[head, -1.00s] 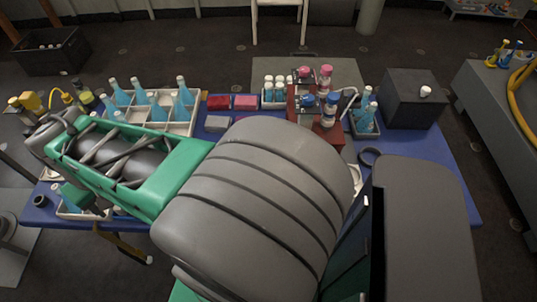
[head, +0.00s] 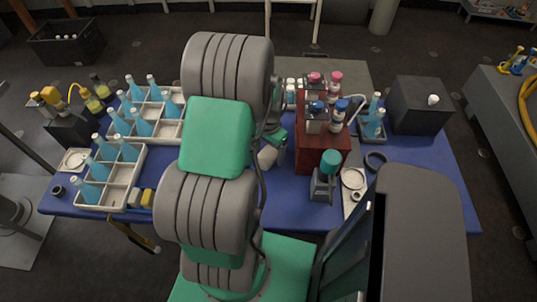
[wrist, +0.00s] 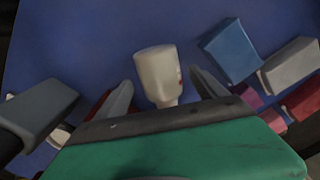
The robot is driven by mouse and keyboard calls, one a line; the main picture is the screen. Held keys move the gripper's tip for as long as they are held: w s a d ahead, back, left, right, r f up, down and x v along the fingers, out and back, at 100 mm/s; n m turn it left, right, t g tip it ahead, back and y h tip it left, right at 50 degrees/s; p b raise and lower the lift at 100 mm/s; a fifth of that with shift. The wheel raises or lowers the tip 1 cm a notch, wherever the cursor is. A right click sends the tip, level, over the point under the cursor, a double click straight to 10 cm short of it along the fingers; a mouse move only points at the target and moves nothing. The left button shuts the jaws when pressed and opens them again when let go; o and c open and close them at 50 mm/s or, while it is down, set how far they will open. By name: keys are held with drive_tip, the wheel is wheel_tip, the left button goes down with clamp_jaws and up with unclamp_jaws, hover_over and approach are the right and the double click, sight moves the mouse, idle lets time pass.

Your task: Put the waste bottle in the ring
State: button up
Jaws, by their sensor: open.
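A white bottle (wrist: 157,72) with a small red mark shows in the wrist view, its narrow neck toward my gripper. I take it for the waste bottle; its label is not readable. My gripper (wrist: 160,80) is open, with one finger on each side of the bottle's near end; I cannot tell whether they touch it. In the head view, a pale rounded shape (head: 267,157) beside my arm may be this bottle, and my arm mostly hides the gripper. A dark ring (head: 375,161) lies flat and empty on the blue table (head: 420,180), right of the red block.
A red rack (head: 322,162) with several bottles and a teal-topped device (head: 325,178) stand between my arm and the ring. White crates (head: 92,195) of blue bottles fill the left. Blue and grey blocks (wrist: 230,50) lie near the bottle. A dark box (head: 418,105) stands back right.

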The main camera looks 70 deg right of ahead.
wheel_tip(320, 180, down, 2)
drive_tip(key=shift+f, duration=0.25)
drive_tip(key=shift+c, duration=0.3)
drive_tip(key=c, duration=1.6)
drive_tip(key=shift+r, duration=0.15)
